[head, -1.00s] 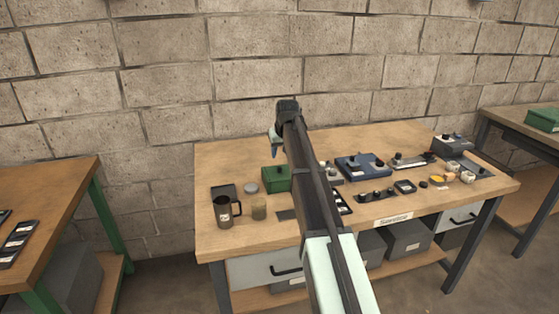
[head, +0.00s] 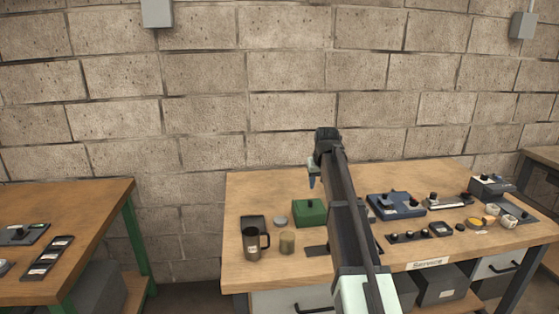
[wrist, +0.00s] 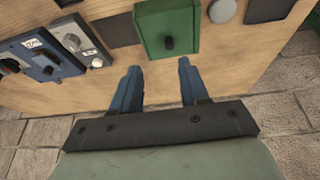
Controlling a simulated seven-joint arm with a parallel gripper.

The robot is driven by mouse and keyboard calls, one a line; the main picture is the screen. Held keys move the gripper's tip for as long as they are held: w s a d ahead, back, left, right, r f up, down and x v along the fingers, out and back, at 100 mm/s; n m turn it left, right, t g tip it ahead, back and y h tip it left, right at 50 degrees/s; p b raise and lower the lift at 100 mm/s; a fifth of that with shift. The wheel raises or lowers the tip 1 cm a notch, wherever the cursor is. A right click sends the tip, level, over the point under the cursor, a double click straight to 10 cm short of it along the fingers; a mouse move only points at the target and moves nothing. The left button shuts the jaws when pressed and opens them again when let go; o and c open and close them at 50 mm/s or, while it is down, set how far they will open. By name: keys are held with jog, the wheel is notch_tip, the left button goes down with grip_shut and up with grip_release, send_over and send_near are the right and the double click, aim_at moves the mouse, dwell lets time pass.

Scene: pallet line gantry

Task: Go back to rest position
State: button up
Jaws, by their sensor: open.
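My gripper (wrist: 157,82) shows in the wrist view with its two blue fingers spread apart and nothing between them. In the head view my arm reaches up over the service bench, and one blue fingertip of my gripper (head: 311,181) shows beside the arm's end. The green box (wrist: 168,25) with a dark knob lies just beyond the fingers in the wrist view, apart from them. The same green box stands on the bench in the head view (head: 308,212), left of my arm. Part of the bench is hidden behind my arm.
The bench (head: 245,194) holds a dark mug (head: 252,245), an olive cup (head: 287,243), a blue device (head: 396,205) and several small parts at right. Another table (head: 85,210) stands at left. A block wall (head: 290,90) rises behind.

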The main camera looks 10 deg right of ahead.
jog(key=s+d+f+m+g+h, duration=0.1)
jog(key=s+d+f+h, duration=0.15)
jog(key=s+f, duration=0.4)
jog(key=s+d+f+m+g+h, duration=0.1)
jog(key=s+d+f+g, duration=0.2)
jog(key=s, duration=0.7)
jog(key=s+d+f+m+h, duration=0.15)
jog(key=s+d+f, duration=0.25)
jog(key=s, duration=0.5)
jog(key=s+a+f+n+g+y, duration=0.1)
jog(key=s+a+f, duration=0.25)
jog(key=f, duration=0.65)
jog(key=s+a+f+n+g+y, duration=0.1)
jog(key=s+a+f, duration=0.3)
jog(key=f, duration=0.7)
jog(key=s+a+f+n+g+y, duration=0.1)
jog(key=s+a+f, duration=0.3)
jog(key=f, duration=0.6)
jog(key=s+a+f+g+y, duration=0.1)
jog(key=s+a+f, duration=0.3)
jog(key=s+f, duration=0.4)
jog(key=s+a+f+g+y, duration=0.1)
jog(key=s+a+f+g, duration=0.2)
jog(key=s+f, duration=0.6)
jog(key=s+a+n, duration=0.1)
jog(key=s, duration=0.7)
jog(key=shift+f+y, duration=0.3)
jog(key=shift+o, duration=0.4)
jog(key=shift+a, duration=0.1)
